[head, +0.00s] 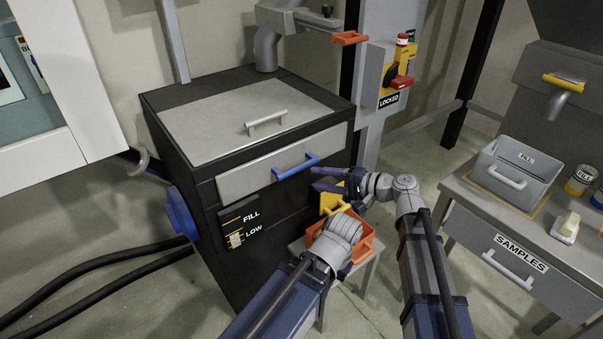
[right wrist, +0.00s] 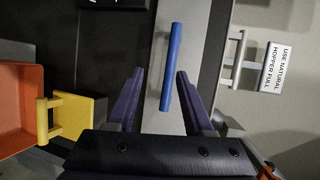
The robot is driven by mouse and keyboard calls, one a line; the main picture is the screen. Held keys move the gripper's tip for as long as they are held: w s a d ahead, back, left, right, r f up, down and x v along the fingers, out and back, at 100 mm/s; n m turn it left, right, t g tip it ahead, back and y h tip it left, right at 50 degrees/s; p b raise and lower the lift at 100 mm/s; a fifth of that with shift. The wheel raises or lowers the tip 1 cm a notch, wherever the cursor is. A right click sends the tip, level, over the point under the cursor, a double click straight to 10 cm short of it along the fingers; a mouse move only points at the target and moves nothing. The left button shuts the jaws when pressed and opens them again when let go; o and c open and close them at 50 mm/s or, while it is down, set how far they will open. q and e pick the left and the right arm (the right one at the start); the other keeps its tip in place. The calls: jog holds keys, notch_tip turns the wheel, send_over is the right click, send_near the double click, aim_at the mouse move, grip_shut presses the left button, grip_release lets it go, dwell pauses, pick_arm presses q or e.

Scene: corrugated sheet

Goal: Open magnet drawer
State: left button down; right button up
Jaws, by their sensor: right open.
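The magnet drawer has a light grey front (head: 240,182) set in the dark cabinet, with a blue bar handle (head: 297,167). The drawer appears flush with the cabinet. My right gripper (head: 313,179) is open beside the right end of the handle. In the right wrist view, the blue handle (right wrist: 171,65) stands ahead of the open fingers (right wrist: 160,80), its lower end between the fingertips; contact cannot be told. My left arm's wrist (head: 338,230) is in front of the orange bin; its fingers are hidden, so its jaw state does not show.
An orange bin (head: 369,246) and a yellow part (head: 328,200) sit below the right gripper. A grey lid with a handle (head: 265,122) tops the cabinet. A samples table (head: 475,207) with a grey bin (head: 535,178) stands at right. Black hoses (head: 95,265) lie at left.

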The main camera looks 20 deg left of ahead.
aim_at(302, 169)
jog(key=shift+m+t+y, duration=0.3)
jog(key=shift+m, duration=0.1)
jog(key=shift+w+r+b+x, duration=0.2)
jog(key=shift+b+x, duration=0.05)
jog(key=shift+x, duration=1.05)
jog(key=shift+w+r+b+x, duration=0.2)
jog(key=shift+x, duration=1.1)
jog(key=shift+w+r+b+x, duration=0.2)
jog(key=shift+b+x, duration=0.05)
jog(key=shift+x, duration=1.05)
grip_shut()
jog(key=shift+d, duration=0.1)
